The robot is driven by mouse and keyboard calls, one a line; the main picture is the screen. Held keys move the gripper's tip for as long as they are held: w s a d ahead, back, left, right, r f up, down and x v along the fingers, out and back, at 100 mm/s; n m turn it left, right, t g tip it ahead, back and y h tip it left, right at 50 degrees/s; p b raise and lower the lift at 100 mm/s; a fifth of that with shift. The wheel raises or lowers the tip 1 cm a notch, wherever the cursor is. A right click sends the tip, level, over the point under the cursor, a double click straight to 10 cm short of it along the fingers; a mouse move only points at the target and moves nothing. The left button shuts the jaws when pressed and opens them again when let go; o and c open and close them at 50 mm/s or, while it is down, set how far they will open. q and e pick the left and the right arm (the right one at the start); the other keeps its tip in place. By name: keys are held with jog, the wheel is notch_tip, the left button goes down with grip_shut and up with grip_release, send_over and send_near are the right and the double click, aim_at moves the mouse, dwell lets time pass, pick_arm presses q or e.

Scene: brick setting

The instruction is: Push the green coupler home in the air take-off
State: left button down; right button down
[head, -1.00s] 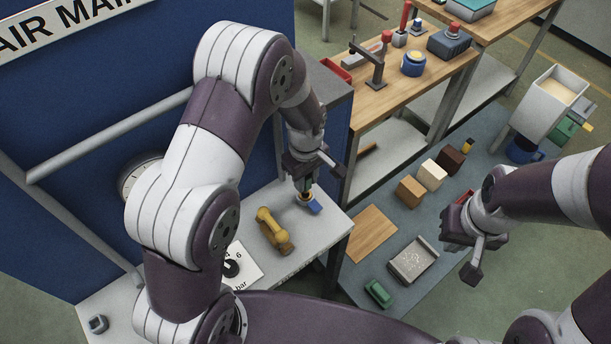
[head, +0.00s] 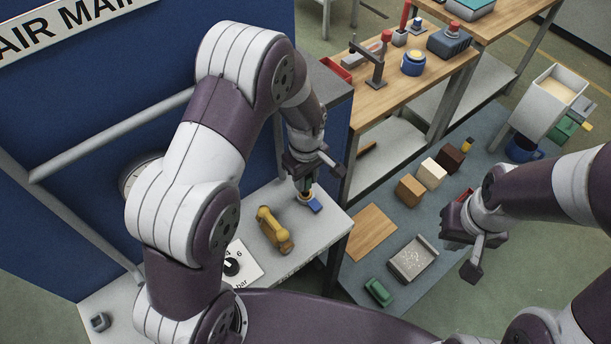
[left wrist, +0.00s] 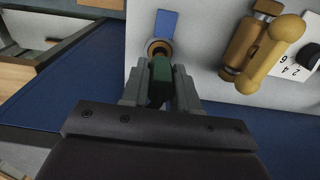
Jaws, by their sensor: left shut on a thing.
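The green coupler (left wrist: 159,80) is between the fingers of my left gripper (left wrist: 160,88) in the left wrist view. My left gripper (head: 306,186) is shut on it and points down at the right end of the light shelf. The air take-off, a brass-coloured ring (left wrist: 159,47) beside a blue tab (left wrist: 165,22), is directly at the coupler's far end. The coupler's tip meets or overlaps the ring; how deep it sits is hidden. In the head view the blue tab (head: 316,206) shows just past my fingers. My right gripper (head: 474,255) hangs empty over the floor mat, fingers apart.
A yellow-brown fitting (head: 275,230) lies on the shelf (head: 262,276) left of my left gripper, near a dial plate (head: 240,264). A blue panel (head: 110,110) stands behind. Blocks, a grey tray (head: 412,260) and a green item (head: 378,292) lie on the mat.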

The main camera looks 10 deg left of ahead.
pick_arm(q)
jog(key=shift+f, duration=0.25)
jog(key=shift+f+b, duration=1.1)
jog(key=shift+f, duration=0.4)
jog(key=shift+c, duration=1.9)
grip_release()
notch_tip(320, 180, up, 6)
jog(key=p, duration=0.5)
jog(key=shift+r, duration=0.15)
